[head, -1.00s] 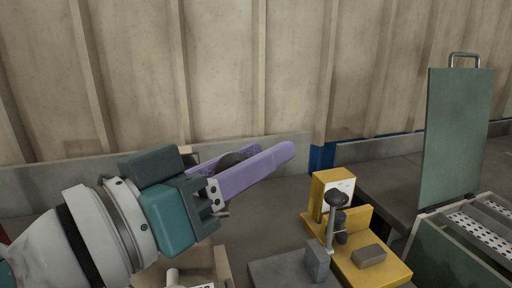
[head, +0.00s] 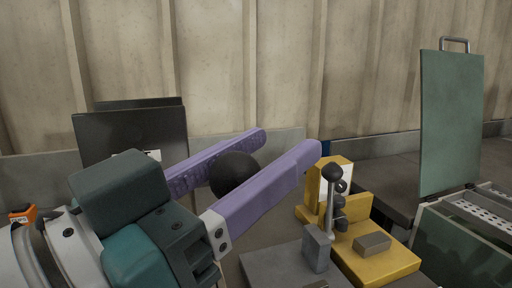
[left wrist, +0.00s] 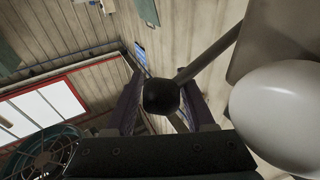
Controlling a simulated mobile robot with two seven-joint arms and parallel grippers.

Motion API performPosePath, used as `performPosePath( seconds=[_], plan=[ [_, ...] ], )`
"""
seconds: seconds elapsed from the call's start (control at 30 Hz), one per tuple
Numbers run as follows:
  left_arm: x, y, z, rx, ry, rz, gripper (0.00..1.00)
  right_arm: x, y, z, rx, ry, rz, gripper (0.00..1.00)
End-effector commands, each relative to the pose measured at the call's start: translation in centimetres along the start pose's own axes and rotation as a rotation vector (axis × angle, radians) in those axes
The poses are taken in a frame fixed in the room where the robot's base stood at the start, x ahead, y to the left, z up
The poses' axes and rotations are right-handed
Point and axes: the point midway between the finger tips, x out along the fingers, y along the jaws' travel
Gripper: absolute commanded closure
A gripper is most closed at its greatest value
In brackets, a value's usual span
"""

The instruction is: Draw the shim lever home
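A lever with a black ball knob (head: 234,176) shows between the fingers of my left gripper (head: 292,141) in the head view. The left wrist view shows the same knob (left wrist: 161,96), with a grey rod (left wrist: 212,52) running to the upper right. The purple fingers are apart, one on each side of the knob. A narrow gap seems to show on both sides, so the gripper looks open around it. In the head view the lever's rod and base are hidden behind my gripper. My right gripper is not in view.
A yellow fixture (head: 382,266) with an upright black-knobbed clamp (head: 330,215) and a grey block (head: 372,242) stands right of the fingertips. Beyond it are a green panel (head: 450,125) and a perforated tray (head: 478,215). A dark panel (head: 128,135) stands behind my gripper.

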Motion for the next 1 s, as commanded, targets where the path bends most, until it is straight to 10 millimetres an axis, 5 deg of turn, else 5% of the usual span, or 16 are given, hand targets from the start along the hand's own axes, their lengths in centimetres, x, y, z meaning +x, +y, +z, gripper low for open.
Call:
performPosePath(
  seconds=[0.13, 0.47, 1.0],
  plan=[
    [0.0, -0.1, -0.1, 0.003, 0.005, -0.002, 0.28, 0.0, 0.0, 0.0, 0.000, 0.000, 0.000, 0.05],
    [-0.5, -0.2, -0.2, 0.006, 0.007, -0.004, 0.28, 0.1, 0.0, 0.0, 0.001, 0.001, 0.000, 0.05],
    [-9.4, -0.1, 0.1, 0.005, 0.003, -0.003, 0.28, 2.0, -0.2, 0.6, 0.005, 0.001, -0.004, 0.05]
  ],
)
